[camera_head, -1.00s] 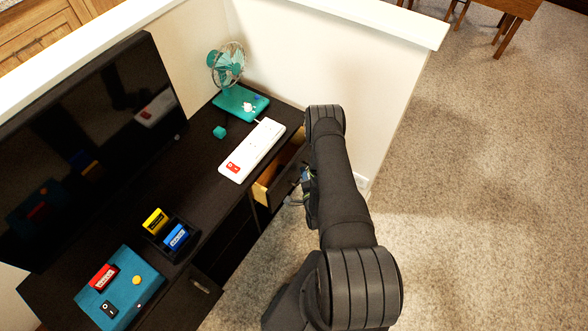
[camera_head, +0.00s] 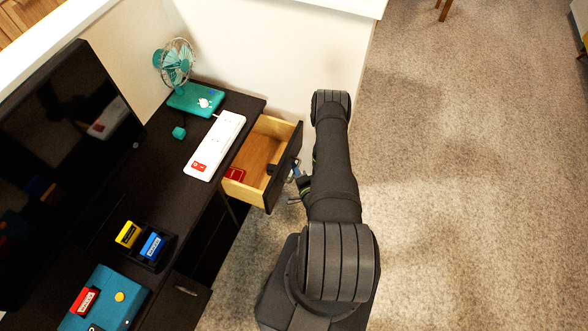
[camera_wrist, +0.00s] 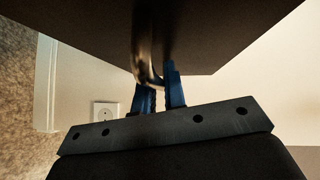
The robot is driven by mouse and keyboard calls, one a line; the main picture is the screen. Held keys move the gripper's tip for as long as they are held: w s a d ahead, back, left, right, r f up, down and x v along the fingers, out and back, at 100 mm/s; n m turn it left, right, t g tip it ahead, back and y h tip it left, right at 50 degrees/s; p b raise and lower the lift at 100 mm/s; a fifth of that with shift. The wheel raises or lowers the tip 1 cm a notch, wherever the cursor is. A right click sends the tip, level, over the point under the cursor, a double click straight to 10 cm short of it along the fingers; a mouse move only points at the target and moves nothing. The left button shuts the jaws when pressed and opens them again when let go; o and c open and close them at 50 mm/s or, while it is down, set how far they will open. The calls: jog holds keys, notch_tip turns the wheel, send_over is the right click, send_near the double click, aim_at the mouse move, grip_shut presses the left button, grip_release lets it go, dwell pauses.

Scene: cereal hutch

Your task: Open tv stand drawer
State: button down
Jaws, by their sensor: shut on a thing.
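The black TV stand (camera_head: 125,180) runs along the left of the head view. Its drawer (camera_head: 257,155), with pale wooden sides and a dark front, stands well out from the stand. A red item (camera_head: 235,174) and a small dark item (camera_head: 271,169) lie inside it. My gripper (camera_head: 299,186) is at the outer face of the drawer front. In the wrist view, the blue fingers of my gripper (camera_wrist: 158,95) are shut on the metal drawer handle (camera_wrist: 146,62), below the dark drawer front (camera_wrist: 95,35). The fingers partly hide the handle.
On the stand are a TV (camera_head: 60,160), a white power strip (camera_head: 215,145), a teal fan (camera_head: 174,62), a teal box (camera_head: 196,98) and a holder with yellow and blue cartridges (camera_head: 150,246). A white wall (camera_head: 270,60) stands behind. Carpet to the right is clear.

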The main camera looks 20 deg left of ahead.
jog(key=c, duration=1.5)
grip_release()
jog(key=v, duration=1.7)
jog(key=shift+s+d, duration=0.1)
jog(key=shift+d, duration=0.1)
jog(key=shift+a, duration=0.15)
jog(key=shift+x, duration=6.25)
